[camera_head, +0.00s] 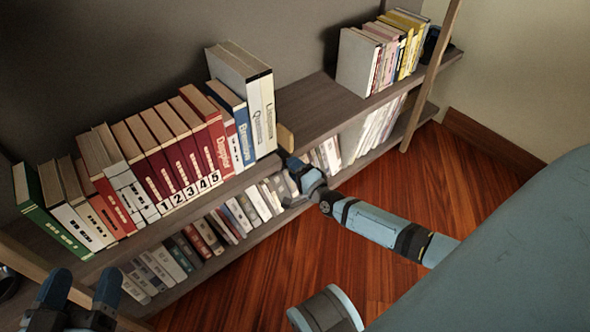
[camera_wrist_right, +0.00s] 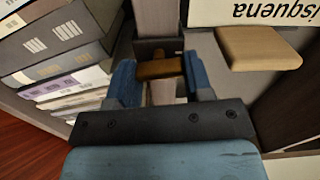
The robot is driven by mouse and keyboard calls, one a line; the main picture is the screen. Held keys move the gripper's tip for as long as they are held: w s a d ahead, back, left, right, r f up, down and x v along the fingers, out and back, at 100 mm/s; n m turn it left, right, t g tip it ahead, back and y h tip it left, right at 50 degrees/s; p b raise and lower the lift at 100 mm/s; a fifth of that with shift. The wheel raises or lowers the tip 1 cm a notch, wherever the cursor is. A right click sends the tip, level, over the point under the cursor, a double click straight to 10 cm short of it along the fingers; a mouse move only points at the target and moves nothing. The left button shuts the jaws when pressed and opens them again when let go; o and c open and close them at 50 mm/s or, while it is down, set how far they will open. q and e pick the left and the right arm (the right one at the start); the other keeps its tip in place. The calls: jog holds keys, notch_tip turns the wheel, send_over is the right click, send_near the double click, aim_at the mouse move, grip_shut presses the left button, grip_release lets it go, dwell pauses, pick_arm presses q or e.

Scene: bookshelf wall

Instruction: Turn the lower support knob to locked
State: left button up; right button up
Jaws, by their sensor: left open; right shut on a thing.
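The lower support knob (camera_wrist_right: 160,69) shows in the right wrist view as a small brown wooden piece against a dark bracket, in front of an upright shelf post. My right gripper (camera_wrist_right: 162,84) is shut on it, with one blue finger on each side. In the head view my right gripper (camera_head: 291,176) is at the front edge of the shelves, and the knob is hidden there. I see no mark telling its locked or unlocked position. My left gripper (camera_head: 80,292) is open and empty at the lower left of the head view.
A light wooden block (camera_head: 286,138) stands beside the white book on the upper shelf; it also shows in the right wrist view (camera_wrist_right: 258,48). Rows of books fill much of both shelves. Numbered red books (camera_head: 180,150) stand left of my right gripper. The wooden floor (camera_head: 480,190) is clear.

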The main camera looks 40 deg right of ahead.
pick_arm(q)
jog(key=shift+f, duration=0.15)
pick_arm(e)
jog(key=shift+m, duration=0.6)
pick_arm(q)
jog(key=shift+w+r, duration=0.15)
jog(key=shift+r, duration=0.15)
pick_arm(e)
jog(key=o, duration=0.7)
jog(key=shift+o, duration=1.1)
pick_arm(q)
jog(key=shift+s+f, duration=0.2)
jog(key=shift+f, duration=0.1)
pick_arm(e)
jog(key=shift+s, duration=0.1)
pick_arm(q)
jog(key=n+p, duration=0.1)
jog(key=p, duration=0.1)
jog(key=s+d+r+n+p, duration=0.1)
jog(key=p, duration=0.1)
jog(key=shift+s+r, duration=0.2)
jog(key=shift+s, duration=0.05)
pick_arm(e)
jog(key=s+d, duration=0.1)
jog(key=s, duration=1.2)
jog(key=shift+s, duration=0.35)
